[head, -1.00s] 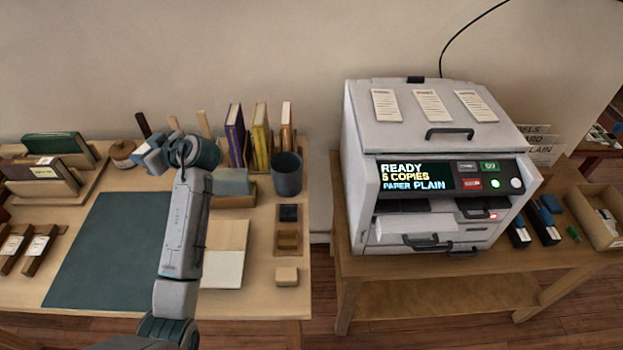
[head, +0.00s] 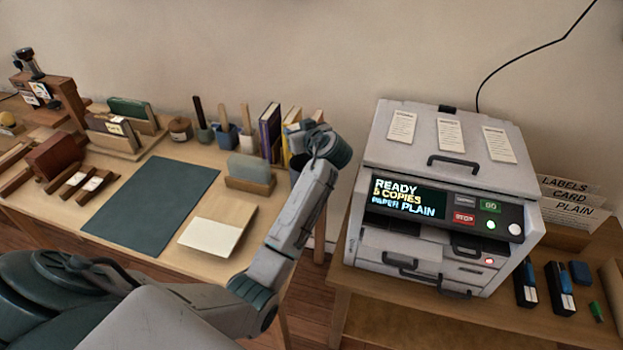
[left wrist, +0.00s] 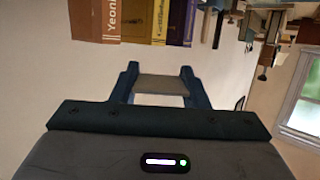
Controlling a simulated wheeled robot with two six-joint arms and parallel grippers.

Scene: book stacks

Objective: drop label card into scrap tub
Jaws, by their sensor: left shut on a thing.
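My left gripper (head: 299,128) is raised at the right end of the left table, in front of the upright books. In the left wrist view its two fingers (left wrist: 162,88) are shut on a thin flat grey piece (left wrist: 163,84), which appears to be the label card. In the head view the card cannot be made out. The dark grey scrap tub (head: 295,172) stands on the table's right side, mostly hidden behind my gripper and forearm. The gripper appears above it, but the exact alignment cannot be told. My right gripper is not in view.
Upright books (head: 270,132) stand close beside the tub. A wooden holder (head: 249,184), a dark green mat (head: 150,205) and a pale sheet (head: 212,236) lie on the table. A copier (head: 440,200) stands on another table to the right, across a gap.

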